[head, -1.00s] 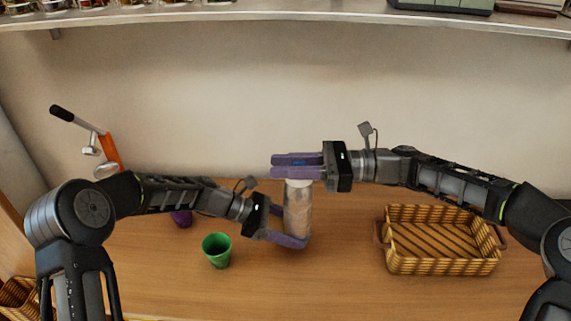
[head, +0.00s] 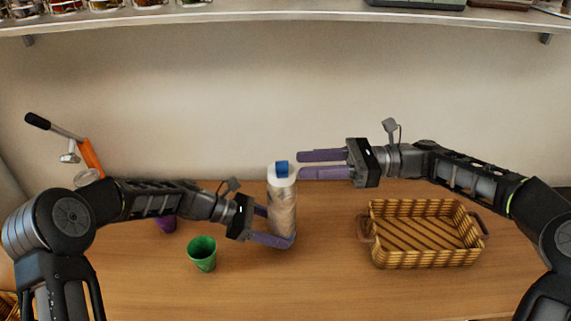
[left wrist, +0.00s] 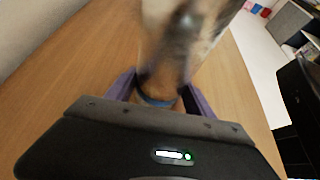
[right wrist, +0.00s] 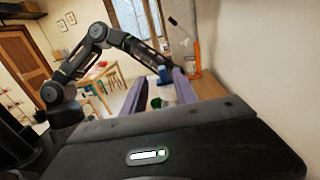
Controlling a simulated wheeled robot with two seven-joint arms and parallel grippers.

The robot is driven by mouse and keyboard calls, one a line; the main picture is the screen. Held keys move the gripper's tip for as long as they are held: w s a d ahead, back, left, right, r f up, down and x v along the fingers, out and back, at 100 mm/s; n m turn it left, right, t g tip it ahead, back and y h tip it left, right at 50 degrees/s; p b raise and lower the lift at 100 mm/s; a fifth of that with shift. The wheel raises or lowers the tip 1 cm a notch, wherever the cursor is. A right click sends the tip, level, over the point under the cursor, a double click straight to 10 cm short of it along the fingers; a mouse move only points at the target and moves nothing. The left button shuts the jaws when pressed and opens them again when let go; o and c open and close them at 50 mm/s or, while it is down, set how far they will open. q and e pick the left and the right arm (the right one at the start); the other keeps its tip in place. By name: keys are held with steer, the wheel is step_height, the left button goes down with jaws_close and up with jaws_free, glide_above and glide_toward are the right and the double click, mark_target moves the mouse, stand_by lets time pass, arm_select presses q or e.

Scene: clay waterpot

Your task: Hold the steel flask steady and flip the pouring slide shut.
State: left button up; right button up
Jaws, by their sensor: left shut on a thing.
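The steel flask (head: 283,212) stands upright on the table, with a white lid and a blue pouring slide (head: 281,169) on top. I cannot tell whether the slide is flipped up or lies flat. My left gripper (head: 276,226) is shut around the flask's lower body. In the left wrist view the flask (left wrist: 180,45) is blurred and close between the fingers. My right gripper (head: 300,164) is open and empty, its fingertips just right of the lid at about lid height. In the right wrist view the blue slide (right wrist: 163,75) shows beyond and between the spread fingers.
A green cup (head: 202,254) stands left of the flask, with a purple cup (head: 165,224) behind it. A woven basket (head: 425,259) sits at the right. An orange lever device (head: 92,157) stands at the back left. The table front of the flask is clear.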

steer(key=d, duration=0.3)
steer(key=shift+w, duration=0.1)
arm_select(q)
steer(key=o, duration=1.1)
steer(key=shift+c, duration=0.2)
steer(key=v, duration=1.2)
